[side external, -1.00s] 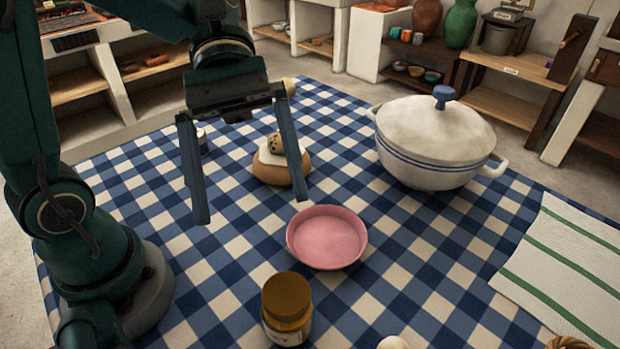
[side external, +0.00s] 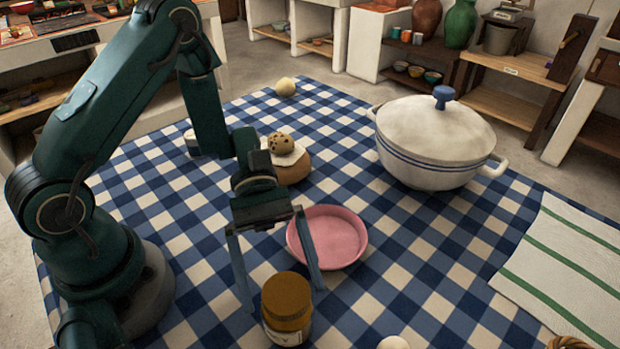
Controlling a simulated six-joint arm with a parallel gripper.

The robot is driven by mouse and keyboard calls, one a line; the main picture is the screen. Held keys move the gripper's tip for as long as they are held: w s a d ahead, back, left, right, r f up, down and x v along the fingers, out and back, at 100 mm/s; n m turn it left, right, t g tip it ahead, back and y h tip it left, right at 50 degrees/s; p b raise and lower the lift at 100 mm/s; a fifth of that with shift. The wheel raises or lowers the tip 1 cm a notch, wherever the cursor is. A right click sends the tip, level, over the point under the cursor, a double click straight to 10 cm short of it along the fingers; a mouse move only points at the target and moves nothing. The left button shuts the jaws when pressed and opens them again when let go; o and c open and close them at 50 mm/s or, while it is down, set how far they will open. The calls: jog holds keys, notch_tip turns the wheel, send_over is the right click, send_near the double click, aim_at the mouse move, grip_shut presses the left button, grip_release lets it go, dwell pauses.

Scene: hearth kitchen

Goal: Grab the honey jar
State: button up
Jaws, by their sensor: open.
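The honey jar (side external: 287,308) is an amber jar with a brown lid and a pale label, upright on the checked cloth at the bottom of the side view. My gripper (side external: 283,297) is open and points down, just above or behind the jar in the picture. Its left finger shows left of the jar and its right finger shows right of the lid, in front of the pink bowl. I cannot tell whether the fingers are at the jar's depth. Nothing is between the fingers that I can see held.
A pink bowl (side external: 336,238) stands close behind the jar. A bread-like round (side external: 293,168) with a white cloth and a speckled ball is farther back. A large white lidded pot (side external: 432,145) stands right of it. A striped towel (side external: 565,265) lies at the right. A pale round thing (side external: 393,343) is partly cut off.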

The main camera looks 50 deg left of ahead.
aim_at(296, 339)
jog(key=shift+x, duration=2)
jog(key=c, duration=1.4)
grip_shut()
jog(key=shift+r, duration=0.15)
